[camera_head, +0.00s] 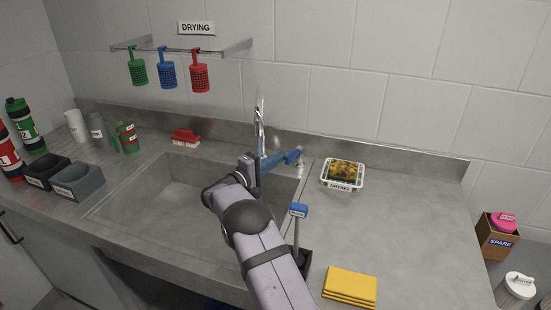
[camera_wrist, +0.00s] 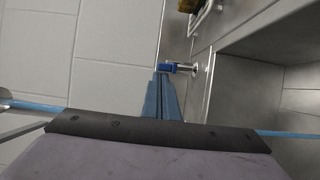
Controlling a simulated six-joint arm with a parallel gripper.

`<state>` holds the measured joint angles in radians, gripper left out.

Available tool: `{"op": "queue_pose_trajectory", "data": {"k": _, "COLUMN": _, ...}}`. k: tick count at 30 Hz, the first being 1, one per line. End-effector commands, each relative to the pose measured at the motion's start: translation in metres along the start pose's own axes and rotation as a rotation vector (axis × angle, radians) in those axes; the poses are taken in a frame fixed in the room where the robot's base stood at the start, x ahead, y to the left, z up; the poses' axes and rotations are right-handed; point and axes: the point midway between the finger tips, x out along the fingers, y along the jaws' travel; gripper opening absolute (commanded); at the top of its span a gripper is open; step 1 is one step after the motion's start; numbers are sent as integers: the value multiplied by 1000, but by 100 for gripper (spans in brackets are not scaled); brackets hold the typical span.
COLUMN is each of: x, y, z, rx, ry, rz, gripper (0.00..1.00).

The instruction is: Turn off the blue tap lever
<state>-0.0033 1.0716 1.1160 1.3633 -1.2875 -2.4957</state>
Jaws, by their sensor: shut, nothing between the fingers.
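The blue tap lever (camera_head: 293,156) is on a short metal post on the sink's back rim, right of the chrome spout (camera_head: 260,130). In the wrist view the lever (camera_wrist: 178,67) is a small blue bar on a metal stem. My gripper (camera_head: 278,160) reaches over the sink from the front, its blue fingers pointing right at the lever. In the wrist view my gripper (camera_wrist: 162,76) has its fingers together, empty, with the tips right by the lever's free end. I cannot tell whether they touch it.
The sink basin (camera_head: 150,205) lies below and left of my arm. A blue-headed brush (camera_head: 298,210) stands upright close to my arm. A yellow cloth (camera_head: 350,286) lies at front right. A red brush (camera_head: 186,137) is behind the sink.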

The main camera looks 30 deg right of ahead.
Motion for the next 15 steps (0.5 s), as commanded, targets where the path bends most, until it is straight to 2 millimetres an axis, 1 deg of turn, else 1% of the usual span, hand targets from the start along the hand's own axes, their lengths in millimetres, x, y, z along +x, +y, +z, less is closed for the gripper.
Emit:
{"op": "queue_pose_trajectory", "data": {"k": 10, "x": 0, "y": 2, "z": 1, "rx": -1, "ry": 7, "rz": 2, "gripper": 0}}
{"op": "queue_pose_trajectory", "data": {"k": 15, "x": 2, "y": 5, "z": 6, "rx": -2, "ry": 45, "rz": 6, "gripper": 0}}
